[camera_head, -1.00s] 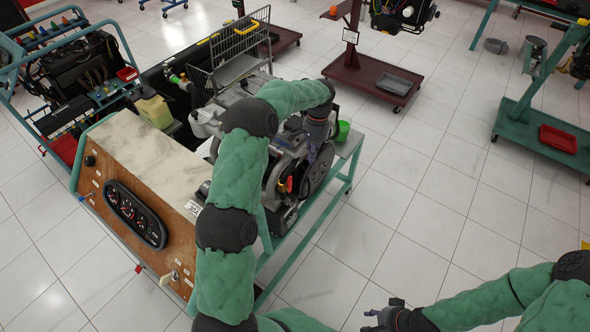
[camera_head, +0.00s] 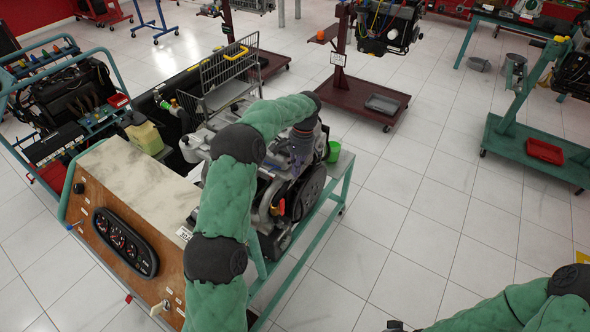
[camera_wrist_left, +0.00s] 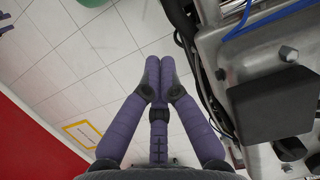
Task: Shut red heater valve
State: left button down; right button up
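A small red-orange part (camera_head: 282,206), which may be the red heater valve, shows in the head view on the near side of the engine (camera_head: 265,190), beside a yellow part (camera_head: 275,211). My left gripper (camera_head: 300,170) points down over the engine, above and slightly right of the red part. In the left wrist view its purple fingers (camera_wrist_left: 159,72) meet at the tips with nothing between them. They are beside metal and black engine parts. No red valve can be made out there. My right gripper (camera_head: 396,326) is barely in at the bottom edge, its fingers cut off.
The engine sits on a green-framed stand with a wooden gauge panel (camera_head: 124,242). Black hoses (camera_wrist_left: 190,45) run close to my left fingers. The tiled floor (camera_head: 400,220) to the right is clear.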

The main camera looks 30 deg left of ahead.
aim_at(282, 207)
pick_arm(q)
jog(key=s+f, duration=0.5)
jog(key=f, duration=0.1)
jog(key=shift+s+a+f+b, duration=0.2)
jog(key=shift+s+f+b, duration=0.15)
